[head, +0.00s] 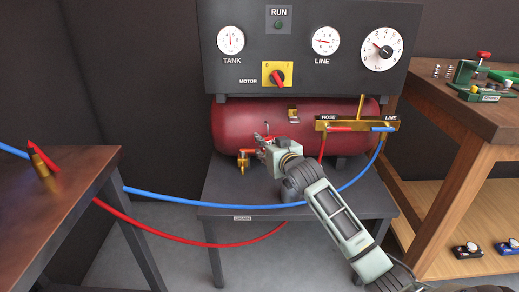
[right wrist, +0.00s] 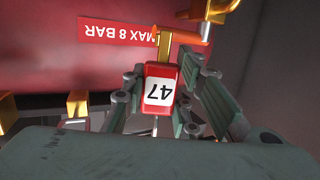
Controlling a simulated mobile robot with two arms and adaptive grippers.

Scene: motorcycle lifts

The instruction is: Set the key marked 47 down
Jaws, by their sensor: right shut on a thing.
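The key marked 47 (right wrist: 159,84) has a red head with a white label, which reads upside down in the right wrist view, and a brass shaft. My right gripper (right wrist: 158,92) is shut on its red head, with a finger on each side. In the head view my right gripper (head: 264,144) is in front of the red tank (head: 232,122), above the dark stand (head: 240,190). The key is mostly hidden there by the fingers. Its shaft points toward the tank and brass parts; I cannot tell whether it touches them. My left gripper is not in view.
A brass valve (head: 243,162) sits low on the tank, left of my gripper. A brass manifold (head: 335,125) with red and blue handles is at right. A blue hose (head: 170,199) and a red hose (head: 170,236) cross in front. The stand's front left is bare.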

